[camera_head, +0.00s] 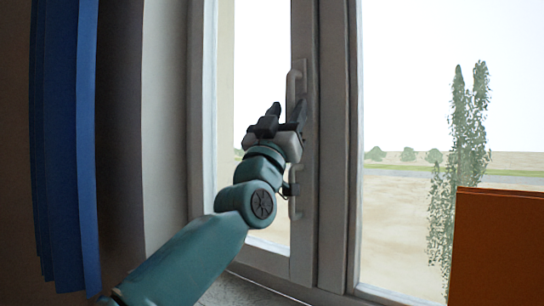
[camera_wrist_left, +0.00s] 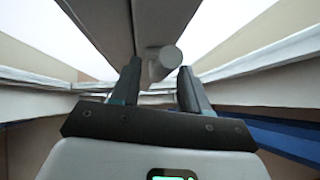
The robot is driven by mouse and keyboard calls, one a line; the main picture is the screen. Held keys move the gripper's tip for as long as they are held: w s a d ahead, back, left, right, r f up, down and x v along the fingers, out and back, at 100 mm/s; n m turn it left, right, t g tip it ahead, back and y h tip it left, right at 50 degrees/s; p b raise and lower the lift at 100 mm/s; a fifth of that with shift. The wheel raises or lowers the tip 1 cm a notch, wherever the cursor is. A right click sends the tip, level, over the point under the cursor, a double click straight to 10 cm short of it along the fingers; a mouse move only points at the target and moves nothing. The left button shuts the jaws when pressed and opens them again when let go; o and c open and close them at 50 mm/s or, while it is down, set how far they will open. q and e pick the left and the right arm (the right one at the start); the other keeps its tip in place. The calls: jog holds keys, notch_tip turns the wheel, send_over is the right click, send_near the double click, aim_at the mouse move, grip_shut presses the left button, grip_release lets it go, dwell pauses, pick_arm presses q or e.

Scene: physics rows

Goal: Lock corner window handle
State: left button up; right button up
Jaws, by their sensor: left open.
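The window (camera_head: 306,180) has a grey-white frame with a middle post. A pale handle (camera_head: 296,80) stands out from the post; its upper part shows above my left gripper. Another pale handle-like piece (camera_head: 294,207) shows below the gripper; whether the two are one part is hidden by the gripper and wrist. My left gripper (camera_head: 287,108) is open in front of the post, its dark fingers pointing up. In the left wrist view, a pale round-ended piece (camera_wrist_left: 164,61) shows between the two finger tips (camera_wrist_left: 160,75), with visible gaps on both sides. Contact with it cannot be told.
A blue curtain (camera_head: 65,150) hangs at the left beside the wall. An orange panel (camera_head: 500,245) stands at the lower right in front of the glass. A grey sill (camera_head: 235,292) runs below the window. A tree (camera_head: 465,150) shows outside.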

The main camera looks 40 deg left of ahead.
pick_arm(q)
jog(key=b+v, duration=0.4)
jog(key=v, duration=1)
jog(key=shift+b, duration=0.35)
jog(key=shift+a, duration=0.1)
